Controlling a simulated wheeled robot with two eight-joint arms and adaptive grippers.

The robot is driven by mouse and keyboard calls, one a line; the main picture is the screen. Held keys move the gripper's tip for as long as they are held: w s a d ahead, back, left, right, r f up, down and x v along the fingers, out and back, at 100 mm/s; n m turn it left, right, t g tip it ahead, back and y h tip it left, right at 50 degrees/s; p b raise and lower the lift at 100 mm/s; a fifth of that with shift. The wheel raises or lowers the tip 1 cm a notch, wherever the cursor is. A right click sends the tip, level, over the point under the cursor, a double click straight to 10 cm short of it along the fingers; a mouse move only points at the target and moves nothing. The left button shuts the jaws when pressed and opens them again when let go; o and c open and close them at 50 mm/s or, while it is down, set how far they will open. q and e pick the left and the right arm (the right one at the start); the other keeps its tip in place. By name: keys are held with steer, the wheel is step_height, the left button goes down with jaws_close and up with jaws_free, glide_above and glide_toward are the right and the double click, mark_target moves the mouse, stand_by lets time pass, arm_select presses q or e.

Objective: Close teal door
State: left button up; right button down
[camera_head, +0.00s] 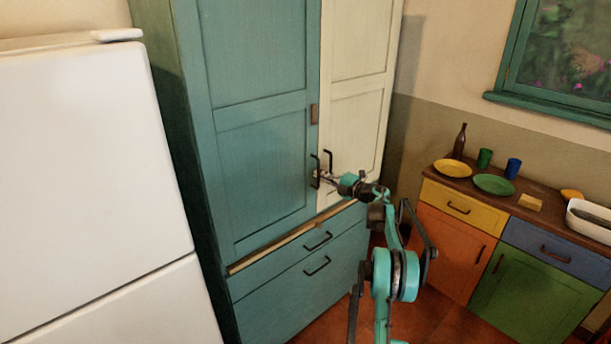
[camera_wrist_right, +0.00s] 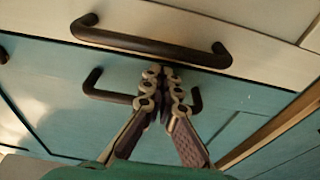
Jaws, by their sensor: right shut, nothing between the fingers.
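The teal door (camera_head: 262,160) is the left upper door of a tall cabinet. It looks flush or nearly flush with the cream door (camera_head: 352,130) beside it; a small gap cannot be ruled out. Its dark handle (camera_head: 314,172) stands near the seam, and it also shows in the right wrist view (camera_wrist_right: 95,88). My right gripper (camera_head: 322,176) is shut and empty at the teal door's handle. In the right wrist view the fingertips (camera_wrist_right: 163,74) cover the middle of that handle, close to the seam; contact cannot be told. My left gripper is out of view.
The cream door's handle (camera_wrist_right: 150,42) lies just beyond my fingertips. Teal drawers (camera_head: 300,262) sit below a wooden strip (camera_head: 290,238). A white fridge (camera_head: 90,190) stands left. A low counter with dishes (camera_head: 493,184) stands right, with open floor (camera_head: 430,325) before it.

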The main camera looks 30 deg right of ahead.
steer(key=shift+w+r, duration=0.2)
steer(key=shift+r, duration=0.15)
steer(key=shift+r, duration=0.15)
steer(key=v, duration=1.2)
steer(key=w+a+r+m+t+h, duration=0.2)
steer(key=a+r+m+h, duration=0.15)
steer(key=r, duration=0.45)
steer(key=w+a+r+m+t+h, duration=0.1)
steer(key=w+a+r+m+h, duration=0.15)
steer(key=a+r, duration=0.4)
steer(key=s+a+r+m+g+h, duration=0.1)
steer(key=s+a+r+m+h, duration=0.2)
steer(key=a+r+m+h, duration=0.35)
steer(key=s+a+f+m+g+y, duration=0.4)
steer(key=s+a+f+g, duration=0.2)
steer(key=s+a+f, duration=0.7)
steer(key=s+a+f+m+g+y, duration=0.3)
steer(key=s+a+f+g, duration=0.3)
steer(key=s+a+f, duration=0.8)
steer(key=s+a+m, duration=0.1)
steer(key=s+a, duration=0.4)
steer(key=s, duration=0.1)
steer(key=shift+y, duration=0.35)
